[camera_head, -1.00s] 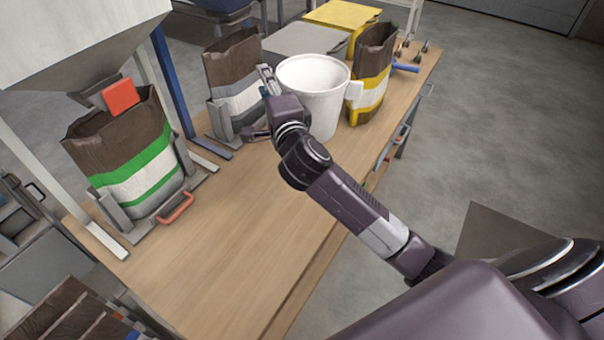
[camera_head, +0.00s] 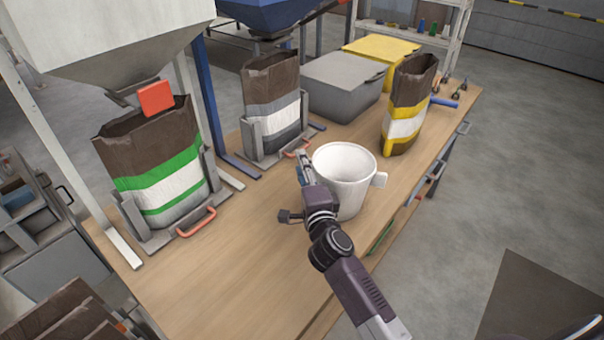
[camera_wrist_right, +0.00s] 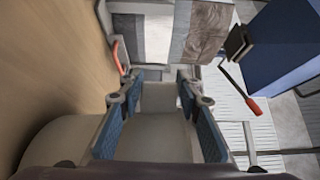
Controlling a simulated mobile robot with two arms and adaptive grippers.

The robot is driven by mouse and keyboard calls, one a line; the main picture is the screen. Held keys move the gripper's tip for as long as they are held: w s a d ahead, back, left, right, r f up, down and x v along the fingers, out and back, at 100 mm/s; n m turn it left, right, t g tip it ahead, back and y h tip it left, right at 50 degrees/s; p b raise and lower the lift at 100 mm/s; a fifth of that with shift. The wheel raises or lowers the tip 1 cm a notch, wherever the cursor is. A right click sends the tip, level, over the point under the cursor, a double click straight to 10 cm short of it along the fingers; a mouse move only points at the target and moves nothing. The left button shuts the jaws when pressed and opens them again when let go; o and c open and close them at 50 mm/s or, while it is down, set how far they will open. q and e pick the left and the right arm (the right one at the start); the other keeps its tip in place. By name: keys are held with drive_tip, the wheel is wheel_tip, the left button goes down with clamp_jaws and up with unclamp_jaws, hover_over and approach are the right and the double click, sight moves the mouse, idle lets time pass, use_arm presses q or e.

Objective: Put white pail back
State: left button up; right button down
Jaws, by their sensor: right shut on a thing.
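The white pail (camera_head: 346,182) is upright and empty inside, near the front edge of the wooden workbench. I cannot tell whether its base touches the top. A lug sticks out on its right side. My right gripper (camera_head: 305,168) is at the pail's left side, shut on it near the rim. In the right wrist view, the gripper's blue-padded fingers (camera_wrist_right: 158,100) stand on both sides of a pale part of the pail (camera_wrist_right: 160,128). The exact grip is partly hidden. My left gripper is out of view.
A green-striped bag (camera_head: 160,180) stands in a holder under a hopper. A grey-striped bag (camera_head: 272,105) stands in a holder behind the pail. A yellow-striped bag (camera_head: 407,108) stands right of it. Grey (camera_head: 340,86) and yellow (camera_head: 382,58) bins are behind. The bench's near left (camera_head: 230,270) is clear.

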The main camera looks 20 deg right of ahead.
sight(341, 184)
drive_tip(key=shift+f, duration=0.5)
drive_tip(key=c, duration=1.4)
unclamp_jaws()
drive_tip(key=s+a, duration=0.1)
drive_tip(key=s, duration=1.1)
drive_tip(key=shift+a, duration=0.3)
